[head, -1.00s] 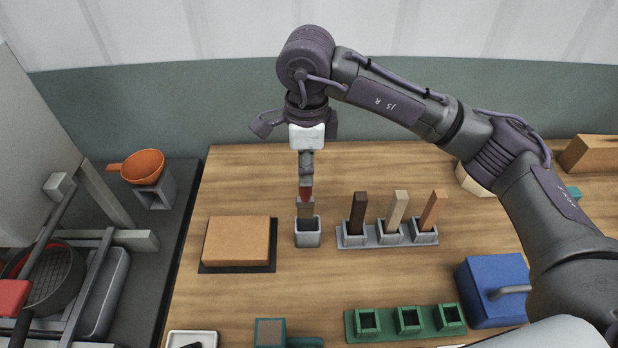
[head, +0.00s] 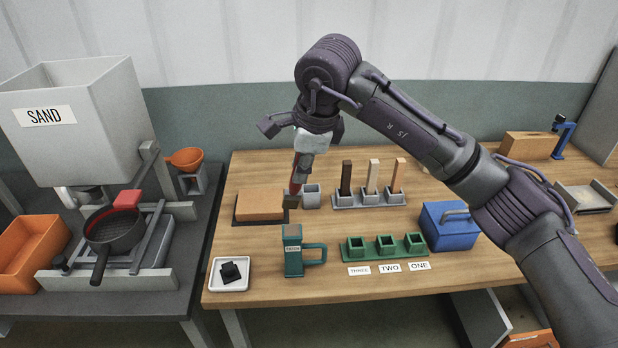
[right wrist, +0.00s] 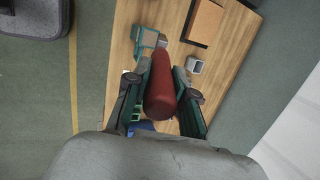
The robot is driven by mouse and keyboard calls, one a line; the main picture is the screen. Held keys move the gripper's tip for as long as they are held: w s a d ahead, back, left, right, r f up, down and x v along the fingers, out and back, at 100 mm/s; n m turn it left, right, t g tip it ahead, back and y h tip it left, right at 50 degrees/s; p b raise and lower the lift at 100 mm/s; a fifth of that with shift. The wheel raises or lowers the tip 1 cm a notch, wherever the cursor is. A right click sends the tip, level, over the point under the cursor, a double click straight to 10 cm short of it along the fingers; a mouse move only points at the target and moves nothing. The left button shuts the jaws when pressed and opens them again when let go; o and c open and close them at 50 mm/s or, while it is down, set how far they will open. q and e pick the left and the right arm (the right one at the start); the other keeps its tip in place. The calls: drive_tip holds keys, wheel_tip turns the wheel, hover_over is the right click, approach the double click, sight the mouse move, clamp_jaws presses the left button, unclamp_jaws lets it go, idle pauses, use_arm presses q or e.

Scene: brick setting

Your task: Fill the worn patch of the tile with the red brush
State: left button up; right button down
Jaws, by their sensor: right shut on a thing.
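My right gripper (head: 304,154) is shut on the red brush (head: 297,178) and holds it tilted, bristle end down, between the tile and the grey cup. The brush's red handle (right wrist: 161,90) lies between the fingers in the right wrist view. The tile (head: 260,203) is a flat orange-brown slab on a dark base at the left of the table. It also shows in the right wrist view (right wrist: 204,20). No worn patch can be made out on it. The grey cup (head: 311,196) stands just right of the brush. My left gripper is out of view.
A grey rack (head: 368,199) with three coloured sticks stands right of the cup. A pan (head: 115,232) is on the left bench.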

sight(298, 196)
drive_tip(key=shift+w+d+f+b, duration=0.1)
drive_tip(key=shift+w+f+b, duration=0.3)
drive_tip(key=shift+f, duration=0.75)
drive_tip(key=shift+f+b, duration=0.35)
drive_tip(key=shift+f, duration=0.05)
drive_tip(key=shift+s+f+b, duration=0.1)
drive_tip(key=shift+f+b, duration=0.4)
drive_tip(key=shift+f, duration=0.95)
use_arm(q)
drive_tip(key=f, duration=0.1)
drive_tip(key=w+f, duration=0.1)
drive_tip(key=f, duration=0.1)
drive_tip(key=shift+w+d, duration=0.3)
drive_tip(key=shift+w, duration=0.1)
use_arm(e)
drive_tip(key=shift+f, duration=0.1)
use_arm(q)
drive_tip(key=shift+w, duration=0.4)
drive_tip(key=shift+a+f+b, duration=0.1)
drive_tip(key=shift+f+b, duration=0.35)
drive_tip(key=shift+b, duration=0.25)
use_arm(e)
drive_tip(key=shift+f, duration=0.5)
use_arm(q)
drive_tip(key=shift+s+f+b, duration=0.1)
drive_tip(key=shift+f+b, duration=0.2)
drive_tip(key=shift+b, duration=0.05)
use_arm(e)
drive_tip(key=shift+s+f, duration=0.1)
drive_tip(key=shift+f, duration=0.05)
